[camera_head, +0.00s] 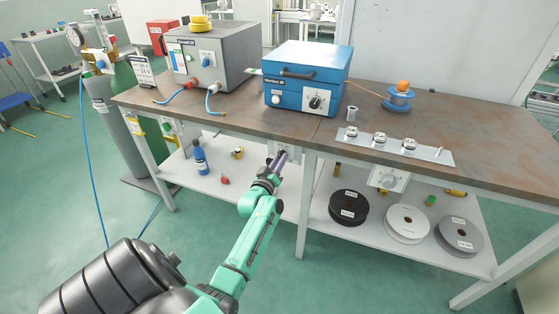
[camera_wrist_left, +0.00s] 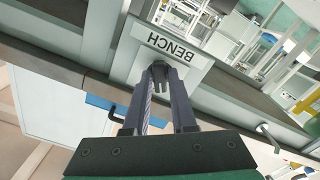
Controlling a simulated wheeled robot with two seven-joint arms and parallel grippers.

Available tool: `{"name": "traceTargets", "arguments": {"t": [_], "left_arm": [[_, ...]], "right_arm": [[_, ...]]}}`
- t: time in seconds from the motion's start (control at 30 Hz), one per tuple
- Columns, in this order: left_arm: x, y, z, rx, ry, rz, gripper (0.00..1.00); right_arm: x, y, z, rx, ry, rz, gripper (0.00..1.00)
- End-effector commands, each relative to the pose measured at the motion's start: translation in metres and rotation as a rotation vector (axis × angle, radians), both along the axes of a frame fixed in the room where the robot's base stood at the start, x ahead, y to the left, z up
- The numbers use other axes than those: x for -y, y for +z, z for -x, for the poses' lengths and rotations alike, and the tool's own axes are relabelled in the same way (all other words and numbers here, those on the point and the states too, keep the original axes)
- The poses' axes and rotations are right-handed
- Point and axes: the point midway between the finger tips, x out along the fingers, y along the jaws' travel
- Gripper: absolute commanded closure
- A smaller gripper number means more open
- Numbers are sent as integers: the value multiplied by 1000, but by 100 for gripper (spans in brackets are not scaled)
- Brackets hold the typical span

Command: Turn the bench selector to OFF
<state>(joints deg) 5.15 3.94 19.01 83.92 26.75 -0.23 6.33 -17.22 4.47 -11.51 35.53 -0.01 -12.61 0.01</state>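The bench selector is on a light plate (camera_head: 291,149) under the front edge of the workbench (camera_head: 240,116), mostly covered by my left gripper in the head view. In the left wrist view the plate reads BENCH (camera_wrist_left: 172,46), upside down, with a dark selector knob (camera_wrist_left: 161,73) below the word. My left gripper (camera_head: 281,157) reaches the plate. Its two fingers (camera_wrist_left: 162,82) lie on either side of the knob, close together, and appear closed on it. The knob's pointer and position marks are hidden or too small to read. My right gripper is not in view.
A second dial panel (camera_head: 389,180) hangs under the bench further right. A blue box with a dial (camera_head: 307,81) and a grey unit (camera_head: 213,58) stand on top. Spools (camera_head: 406,222) and a blue bottle (camera_head: 200,157) occupy the lower shelf (camera_head: 318,210). The floor in front is clear.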

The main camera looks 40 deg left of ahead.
Motion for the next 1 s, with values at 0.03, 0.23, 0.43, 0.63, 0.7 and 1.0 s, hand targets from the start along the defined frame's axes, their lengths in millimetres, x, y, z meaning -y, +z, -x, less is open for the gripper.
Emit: {"name": "traceTargets", "arguments": {"t": [0.03, 0.23, 0.43, 0.63, 0.7, 1.0], "left_arm": [[0, -1, 0, -2, 0, 1, 53], [0, 0, 0, 0, 1, -2, 50], [1, 0, 4, 0, 1, -2, 50], [13, -1, 39, -3, 1, -1, 50], [20, 0, 59, -4, 2, -2, 50], [45, -1, 129, -4, -1, -2, 50]], "right_arm": [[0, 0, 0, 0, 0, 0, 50], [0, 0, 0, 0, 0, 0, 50], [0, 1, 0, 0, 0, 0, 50], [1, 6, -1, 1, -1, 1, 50], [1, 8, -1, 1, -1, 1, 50], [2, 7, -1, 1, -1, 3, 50]]}}
